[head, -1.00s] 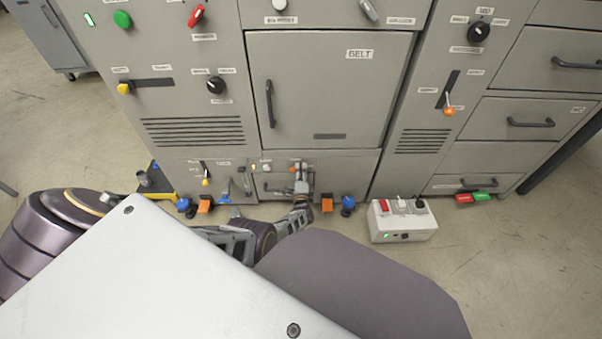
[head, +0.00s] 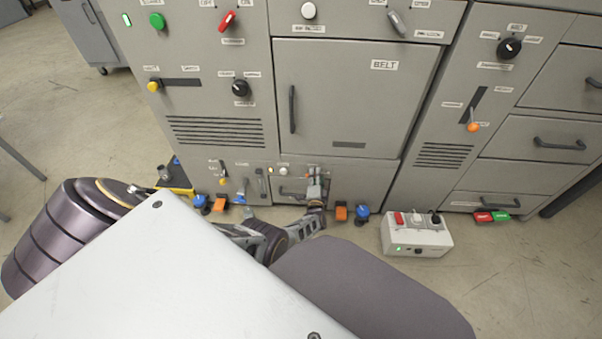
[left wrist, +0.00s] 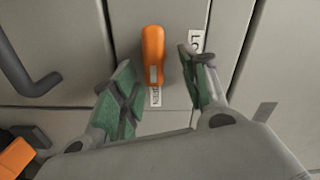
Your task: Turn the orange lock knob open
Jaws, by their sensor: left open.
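The orange lock knob (left wrist: 153,55) shows in the left wrist view as an upright bar handle on a grey panel. Its lower end points at a small label that seems to read OPEN (left wrist: 155,97); a partly cut-off label starting "LO" (left wrist: 195,42) is to its right. My left gripper (head: 317,180) is open, one green-padded finger on each side of the knob. Gaps show on both sides, and contact is not visible. In the head view the gripper is low at the cabinet front and mostly hides the knob. My right gripper is not in view.
A dark drawer handle (left wrist: 30,75) is left of the knob in the left wrist view. Orange blocks (head: 341,213) and blue knobs (head: 362,214) stand low along the cabinet.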

